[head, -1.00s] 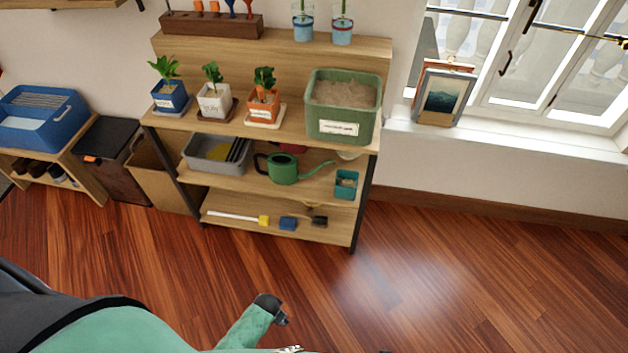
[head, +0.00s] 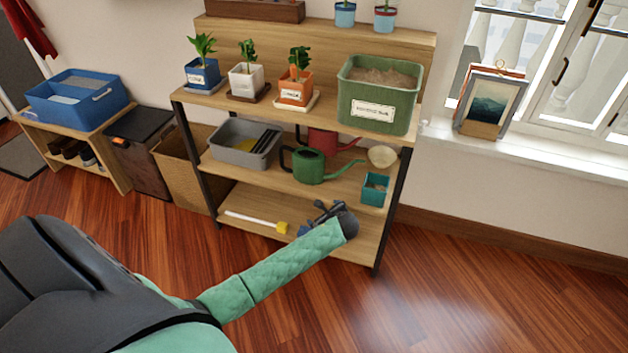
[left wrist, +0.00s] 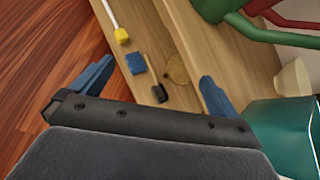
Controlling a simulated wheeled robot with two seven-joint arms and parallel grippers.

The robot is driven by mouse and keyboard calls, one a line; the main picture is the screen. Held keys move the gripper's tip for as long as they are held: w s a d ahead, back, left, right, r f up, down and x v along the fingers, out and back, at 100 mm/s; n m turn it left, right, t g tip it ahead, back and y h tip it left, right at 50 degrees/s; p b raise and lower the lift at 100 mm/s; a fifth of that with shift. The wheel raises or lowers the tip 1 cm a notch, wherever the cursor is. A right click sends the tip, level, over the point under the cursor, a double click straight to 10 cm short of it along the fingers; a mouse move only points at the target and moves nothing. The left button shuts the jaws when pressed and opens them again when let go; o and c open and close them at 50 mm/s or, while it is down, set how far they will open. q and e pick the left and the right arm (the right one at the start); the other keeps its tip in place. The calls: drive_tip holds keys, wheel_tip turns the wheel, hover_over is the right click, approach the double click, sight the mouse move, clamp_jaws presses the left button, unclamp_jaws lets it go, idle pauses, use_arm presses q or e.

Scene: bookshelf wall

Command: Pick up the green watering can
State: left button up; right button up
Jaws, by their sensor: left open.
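The green watering can (head: 309,168) stands upright on the middle shelf of the wooden rack, its handle to the left and its spout to the right. Part of it also shows at the top of the left wrist view (left wrist: 238,22). My left gripper (head: 324,212) is in front of the rack, lower than the can, near the bottom shelf. In the left wrist view its blue fingers (left wrist: 156,76) are spread wide with nothing held between them. The can is apart from the fingers. My right gripper is not in view.
A red watering can (head: 325,141) stands behind the green one. A grey bin (head: 240,145) is to its left, and a teal pot (head: 374,190) and pale bowl (head: 383,157) are to its right. The bottom shelf holds a yellow-headed tool (head: 281,227) and a blue block (left wrist: 136,64).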

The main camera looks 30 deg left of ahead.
sight(314, 175)
use_arm(q)
drive_tip(key=w+a+r+m+y+b, duration=0.1)
drive_tip(key=w+r, duration=0.1)
drive_tip(key=w+a+r+m+y+b, duration=0.1)
drive_tip(key=w+a+r+b, duration=0.1)
drive_tip(key=r, duration=0.1)
drive_tip(key=w+a+r+m+y+b, duration=0.1)
drive_tip(key=w+r, duration=0.1)
drive_tip(key=r, duration=0.1)
drive_tip(key=shift+w+a+t, duration=0.25)
drive_tip(key=shift+t, duration=0.15)
drive_tip(key=b+x, duration=0.1)
drive_tip(key=x, duration=1)
drive_tip(key=shift+a+f, duration=0.1)
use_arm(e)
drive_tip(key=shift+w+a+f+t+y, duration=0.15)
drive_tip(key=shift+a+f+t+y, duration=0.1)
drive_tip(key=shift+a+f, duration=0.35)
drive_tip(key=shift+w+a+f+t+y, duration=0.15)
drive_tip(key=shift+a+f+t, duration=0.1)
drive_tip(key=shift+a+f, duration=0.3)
use_arm(q)
drive_tip(key=shift+w, duration=0.1)
drive_tip(key=c, duration=0.9)
